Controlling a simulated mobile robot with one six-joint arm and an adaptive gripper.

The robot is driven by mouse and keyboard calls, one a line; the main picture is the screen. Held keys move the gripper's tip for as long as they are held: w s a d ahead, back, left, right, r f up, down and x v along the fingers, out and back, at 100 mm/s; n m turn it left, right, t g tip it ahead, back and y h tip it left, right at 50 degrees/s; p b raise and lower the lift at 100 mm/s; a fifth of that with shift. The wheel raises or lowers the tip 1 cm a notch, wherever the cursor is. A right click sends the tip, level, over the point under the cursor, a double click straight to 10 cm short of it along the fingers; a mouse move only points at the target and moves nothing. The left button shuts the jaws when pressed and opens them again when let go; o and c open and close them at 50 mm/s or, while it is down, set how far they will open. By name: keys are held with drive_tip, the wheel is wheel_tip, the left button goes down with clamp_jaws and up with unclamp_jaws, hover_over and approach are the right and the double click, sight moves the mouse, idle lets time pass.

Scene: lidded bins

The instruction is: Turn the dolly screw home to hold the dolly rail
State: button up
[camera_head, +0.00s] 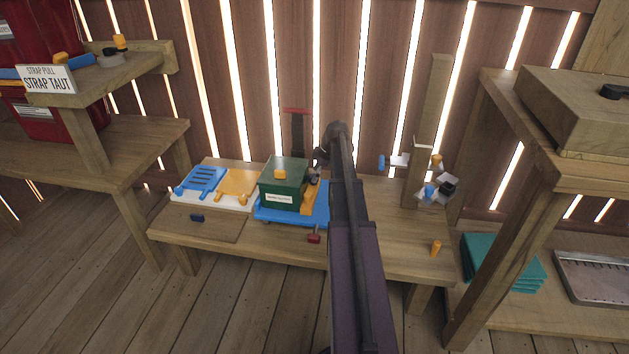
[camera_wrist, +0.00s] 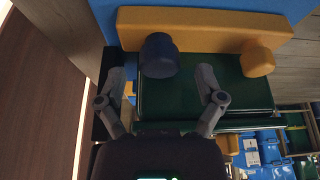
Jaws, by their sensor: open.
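The yellow dolly rail (camera_wrist: 205,28) lies along the side of the green bin (camera_wrist: 180,98) in the wrist view. A dark blue knob (camera_wrist: 158,55) and a yellow knob (camera_wrist: 258,60) stand at the rail; I cannot tell which is the dolly screw. My gripper (camera_wrist: 161,76) is open, its fingers on either side of the dark knob and apart from it. In the head view the rail (camera_head: 307,199) is at the right of the bin (camera_head: 283,187), on the blue dolly (camera_head: 268,216). My gripper (camera_head: 321,157) is there, partly hidden by my arm.
Left of the dolly are a blue slotted plate (camera_head: 201,179) and a yellow plate (camera_head: 237,184). A red-handled piece (camera_head: 314,238) is at the dolly's front. A wooden post (camera_head: 413,178) with clamps stands right. The bench's front right is mostly clear except for a yellow peg (camera_head: 436,248).

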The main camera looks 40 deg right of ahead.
drive_tip(key=shift+w+a+f, duration=0.1)
drive_tip(key=shift+f, duration=0.3)
drive_tip(key=c, duration=1.1)
drive_tip(key=shift+m, duration=0.3)
drive_tip(key=shift+c, duration=0.2)
drive_tip(key=shift+a+m+t+h, duration=0.1)
drive_tip(key=shift+m+t+h, duration=0.5)
drive_tip(key=shift+m, duration=1.4)
drive_tip(key=o, duration=1.1)
drive_tip(key=shift+o, duration=0.2)
